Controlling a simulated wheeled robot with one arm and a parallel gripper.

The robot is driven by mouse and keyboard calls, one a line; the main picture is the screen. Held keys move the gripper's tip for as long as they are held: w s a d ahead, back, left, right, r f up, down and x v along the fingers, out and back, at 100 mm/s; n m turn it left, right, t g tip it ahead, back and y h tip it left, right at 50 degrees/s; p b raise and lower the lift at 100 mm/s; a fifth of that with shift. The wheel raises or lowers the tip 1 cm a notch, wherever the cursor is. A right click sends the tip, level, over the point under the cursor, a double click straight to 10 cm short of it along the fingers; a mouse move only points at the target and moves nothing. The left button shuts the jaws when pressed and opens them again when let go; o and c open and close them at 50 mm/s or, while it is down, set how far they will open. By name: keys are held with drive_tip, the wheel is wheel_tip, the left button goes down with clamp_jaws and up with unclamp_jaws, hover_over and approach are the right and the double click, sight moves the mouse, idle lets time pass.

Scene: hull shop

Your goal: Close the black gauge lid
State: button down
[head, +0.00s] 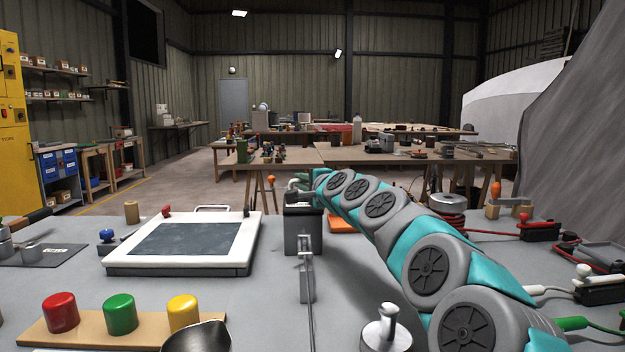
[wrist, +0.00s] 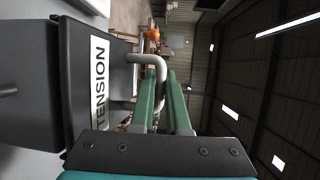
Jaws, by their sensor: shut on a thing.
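The black gauge box (head: 303,238) stands on the grey bench near the middle of the head view. In the wrist view, its dark lid (wrist: 75,75) carries a white label reading "TENSION" (wrist: 98,85). A bent grey handle (wrist: 150,58) sticks out from the lid side. My gripper (wrist: 163,78) has its green fingers closed around this handle. In the head view my gripper (head: 302,183) is small, at the top of the box, and partly hidden by my arm. How far the lid stands open cannot be told clearly.
A white framed panel (head: 127,258) lies left of the box. A wooden board with red (head: 61,313), green (head: 120,314) and yellow (head: 184,313) buttons is in front. A grey knobbed post (head: 386,332) stands near the front, and cabled clamps (head: 541,231) lie at right.

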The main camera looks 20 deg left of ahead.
drive_tip(key=shift+a+f, duration=0.1)
drive_tip(key=shift+f, duration=0.25)
drive_tip(key=c, duration=1.3)
unclamp_jaws()
drive_tip(key=o, duration=0.4)
drive_tip(key=shift+r, duration=0.2)
drive_tip(key=b, duration=0.1)
hover_over(316, 210)
drive_tip(key=shift+w+r, duration=0.1)
drive_tip(key=shift+r, duration=0.2)
